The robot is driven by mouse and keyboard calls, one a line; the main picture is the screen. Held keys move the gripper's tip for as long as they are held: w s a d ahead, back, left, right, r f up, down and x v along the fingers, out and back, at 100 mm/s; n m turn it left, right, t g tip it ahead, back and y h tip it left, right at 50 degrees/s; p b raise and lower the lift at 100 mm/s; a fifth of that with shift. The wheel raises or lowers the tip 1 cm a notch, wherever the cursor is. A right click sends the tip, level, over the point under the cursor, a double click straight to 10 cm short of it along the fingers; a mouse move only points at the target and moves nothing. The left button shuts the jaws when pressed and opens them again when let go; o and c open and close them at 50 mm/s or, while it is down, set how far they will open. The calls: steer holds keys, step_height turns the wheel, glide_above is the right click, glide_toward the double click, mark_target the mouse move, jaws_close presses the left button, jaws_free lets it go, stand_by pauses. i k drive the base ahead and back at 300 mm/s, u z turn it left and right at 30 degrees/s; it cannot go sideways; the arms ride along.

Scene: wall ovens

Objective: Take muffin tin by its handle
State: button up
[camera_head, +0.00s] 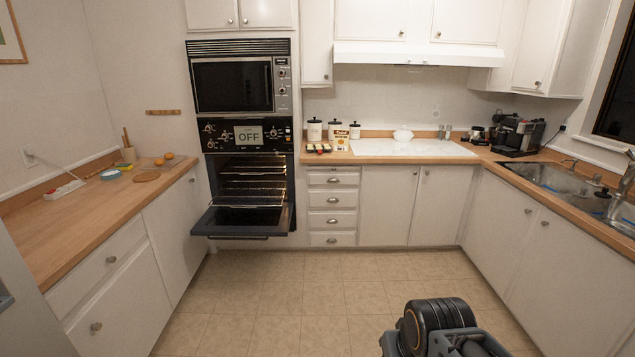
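I cannot make out a muffin tin for certain in this view. The lower wall oven (250,196) has its door (243,219) folded down open, with lit wire racks (252,187) inside; no tin is clearly visible on them. A small dark item with colored bits (319,148) lies on the counter right of the oven, too small to identify. Part of my own arm, black and grey, shows at the bottom right of center. My gripper's fingertips do not show.
The open oven door juts over the tiled floor (290,290), which is clear in the middle. Canisters (335,130), a white cooktop (410,147), coffee machine (519,136) and sink (560,183) are right.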

mark_target(311, 148)
steer(key=z, duration=0.1)
steer(key=i, duration=2.2)
steer(key=u, duration=0.4)
steer(key=i, duration=2.55)
steer(key=u, duration=0.5)
